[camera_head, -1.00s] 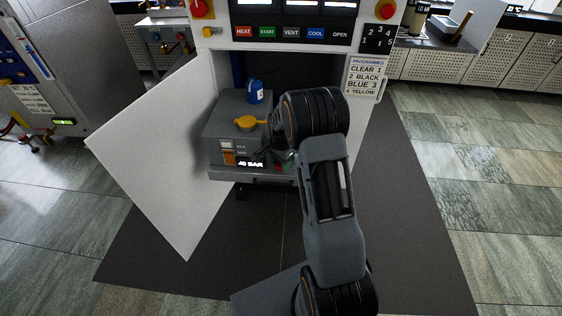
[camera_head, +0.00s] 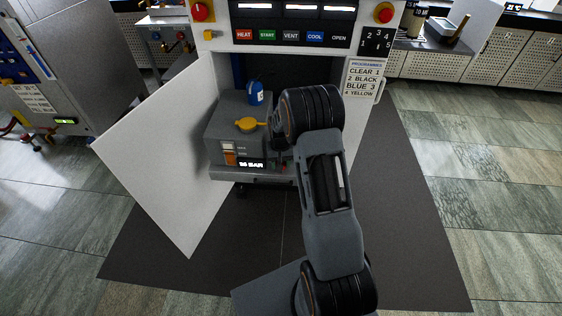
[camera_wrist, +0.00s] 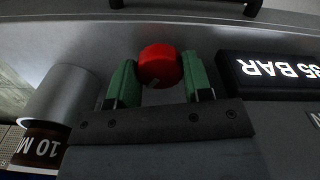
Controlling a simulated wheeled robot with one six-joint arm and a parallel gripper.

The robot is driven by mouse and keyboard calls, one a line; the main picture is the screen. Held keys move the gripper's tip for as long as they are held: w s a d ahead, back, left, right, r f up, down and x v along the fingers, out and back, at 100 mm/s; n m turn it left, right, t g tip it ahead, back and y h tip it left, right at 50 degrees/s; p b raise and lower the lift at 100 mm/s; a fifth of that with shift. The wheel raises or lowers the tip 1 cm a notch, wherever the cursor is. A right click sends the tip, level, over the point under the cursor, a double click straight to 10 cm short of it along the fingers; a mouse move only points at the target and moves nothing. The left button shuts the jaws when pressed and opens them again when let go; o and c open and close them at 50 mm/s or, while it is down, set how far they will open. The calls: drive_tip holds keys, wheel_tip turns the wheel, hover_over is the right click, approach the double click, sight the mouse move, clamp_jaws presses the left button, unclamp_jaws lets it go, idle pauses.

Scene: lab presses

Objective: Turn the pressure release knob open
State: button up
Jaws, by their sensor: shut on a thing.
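The red round knob (camera_wrist: 158,65) sits on the front of the grey unit, and I take it as the pressure release knob. In the wrist view my gripper (camera_wrist: 160,80) has its green fingers on both sides of it, shut on it. In the head view my arm hides most of the gripper and knob. The lit pressure display (camera_head: 251,164) on the unit's front reads in the thirties of BAR. It also shows upside down beside the knob in the wrist view (camera_wrist: 275,72).
The grey unit (camera_head: 226,120) stands in the press opening, with a yellow handle (camera_head: 250,125) and a blue container (camera_head: 256,92) on top. A white door (camera_head: 160,160) stands open at left. A grey cylinder (camera_wrist: 60,98) is close to the left finger.

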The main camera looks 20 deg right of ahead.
drive_tip(key=n, duration=0.6)
drive_tip(key=shift+s+p, duration=0.1)
drive_tip(key=shift+p, duration=0.25)
drive_tip(key=shift+f+n, duration=0.1)
drive_tip(key=shift+n, duration=0.3)
drive_tip(key=o, duration=0.9)
wheel_tip(320, 180, up, 14)
drive_tip(key=p, duration=0.2)
drive_tip(key=shift+p, duration=0.3)
drive_tip(key=shift+m, duration=0.3)
